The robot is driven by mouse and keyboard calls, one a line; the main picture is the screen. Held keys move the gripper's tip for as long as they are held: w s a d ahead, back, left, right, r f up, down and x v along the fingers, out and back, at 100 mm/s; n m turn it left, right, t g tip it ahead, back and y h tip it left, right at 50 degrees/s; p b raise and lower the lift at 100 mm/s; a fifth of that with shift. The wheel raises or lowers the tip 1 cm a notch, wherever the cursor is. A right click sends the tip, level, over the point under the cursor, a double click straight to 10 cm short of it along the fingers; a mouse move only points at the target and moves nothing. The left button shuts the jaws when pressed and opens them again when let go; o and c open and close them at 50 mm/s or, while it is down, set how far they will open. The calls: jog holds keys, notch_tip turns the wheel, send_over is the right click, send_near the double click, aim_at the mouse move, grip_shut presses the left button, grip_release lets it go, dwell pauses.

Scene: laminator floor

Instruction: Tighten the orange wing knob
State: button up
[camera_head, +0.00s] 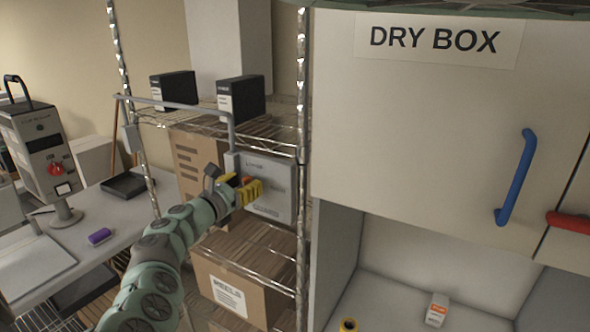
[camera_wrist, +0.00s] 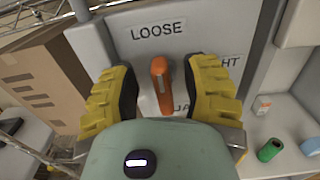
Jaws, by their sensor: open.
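The orange wing knob (camera_wrist: 161,84) sits on a grey panel (camera_wrist: 200,35) in the wrist view, its wing close to upright with a slight tilt. A label reading LOOSE (camera_wrist: 158,31) is above it. A label ending in GHT (camera_wrist: 229,61) is to its right, partly behind a finger. My gripper (camera_wrist: 159,92) is open, with one yellow fingertip on each side of the knob and a gap on both sides. In the head view my gripper (camera_head: 246,191) is in front of the grey box (camera_head: 285,205) on the wire rack, and it hides most of the knob there.
Wire shelves (camera_head: 270,135) hold black boxes (camera_head: 241,98) above and a cardboard carton (camera_head: 240,285) below. The dry box cabinet (camera_head: 420,110) with a blue handle (camera_head: 516,178) stands close on the right. A table (camera_head: 120,225) with a purple item (camera_head: 100,237) is left.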

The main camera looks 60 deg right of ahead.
jog(key=shift+s+d, duration=0.1)
jog(key=shift+d, duration=0.4)
jog(key=shift+f, duration=0.1)
grip_shut()
